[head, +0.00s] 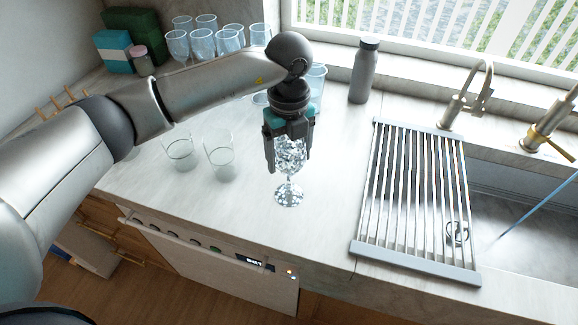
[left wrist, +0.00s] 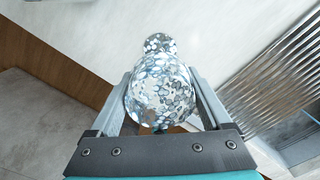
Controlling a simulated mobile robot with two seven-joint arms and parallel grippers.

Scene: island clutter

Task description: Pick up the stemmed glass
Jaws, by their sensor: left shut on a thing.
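The stemmed glass (head: 289,190) has a mottled, sparkling silver-white look and is upright above or on the counter near its front edge. My left gripper (head: 288,165) comes down from above and is shut on the bowl of the glass, one finger on each side. In the left wrist view the bowl of the glass (left wrist: 160,92) fills the space between the fingers of the gripper (left wrist: 162,95). I cannot tell whether the foot touches the counter. My right gripper is not in view.
Two clear tumblers (head: 220,160) stand left of the glass. Several glasses (head: 203,42) stand at the back left. A grey bottle (head: 363,72) stands behind. A slatted drying rack (head: 362,205) and the sink are at the right. The counter between glass and rack is clear.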

